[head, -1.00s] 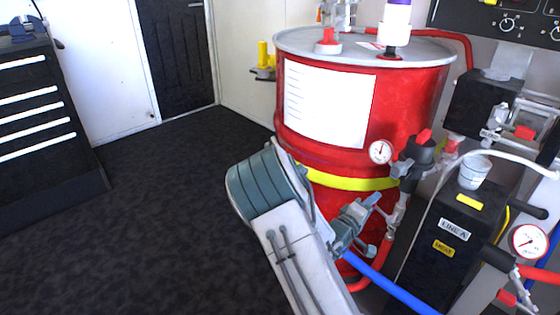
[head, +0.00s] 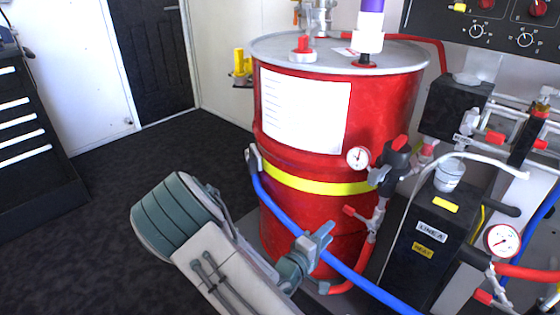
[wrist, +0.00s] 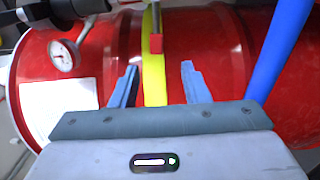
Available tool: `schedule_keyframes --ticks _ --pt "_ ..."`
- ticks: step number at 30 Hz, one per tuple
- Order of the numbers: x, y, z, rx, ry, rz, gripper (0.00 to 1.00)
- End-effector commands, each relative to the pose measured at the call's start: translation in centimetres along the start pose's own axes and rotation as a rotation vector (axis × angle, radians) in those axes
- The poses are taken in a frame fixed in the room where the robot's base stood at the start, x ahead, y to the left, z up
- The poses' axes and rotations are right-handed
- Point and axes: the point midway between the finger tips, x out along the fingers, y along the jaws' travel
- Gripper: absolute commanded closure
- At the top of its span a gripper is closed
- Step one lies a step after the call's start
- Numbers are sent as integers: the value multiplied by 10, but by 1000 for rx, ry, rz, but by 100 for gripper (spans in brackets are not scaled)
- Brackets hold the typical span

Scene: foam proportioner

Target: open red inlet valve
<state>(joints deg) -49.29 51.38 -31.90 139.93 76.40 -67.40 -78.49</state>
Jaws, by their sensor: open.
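A small valve with a red-tipped lever (head: 349,210) sits on the pipe at the right front of the red drum (head: 285,225). In the wrist view the red lever tip (wrist: 156,44) shows ahead of the fingertips, roughly centred between them, with its grey stem reaching up. My gripper (head: 327,238) is in front of the drum, below and left of the lever in the head view. Its two blue-grey fingers (wrist: 159,70) are apart with nothing between them in the wrist view. I see no contact with the lever.
A blue hose (head: 267,193) slopes down across the drum, close by my gripper. A pressure gauge (head: 358,157) and a red-topped fitting (head: 398,145) are above the lever. The black LINE A heater box (head: 425,255) stands to the right. Dark floor (head: 110,210) is clear at left.

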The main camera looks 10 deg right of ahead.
Motion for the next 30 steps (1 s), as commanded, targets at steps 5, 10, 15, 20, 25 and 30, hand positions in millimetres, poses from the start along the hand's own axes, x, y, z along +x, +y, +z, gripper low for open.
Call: schedule_keyframes --ticks 5,10,15,20,25,30 --pt "-17 8 -4 65 4 -86 58" --pt "-17 11 -14 189 17 -260 58" --pt "-22 20 -27 307 28 -425 58" --pt "-30 32 -38 412 33 -571 58" --pt "-41 52 -50 512 40 -719 58" --pt "-53 76 -60 601 44 -859 58"
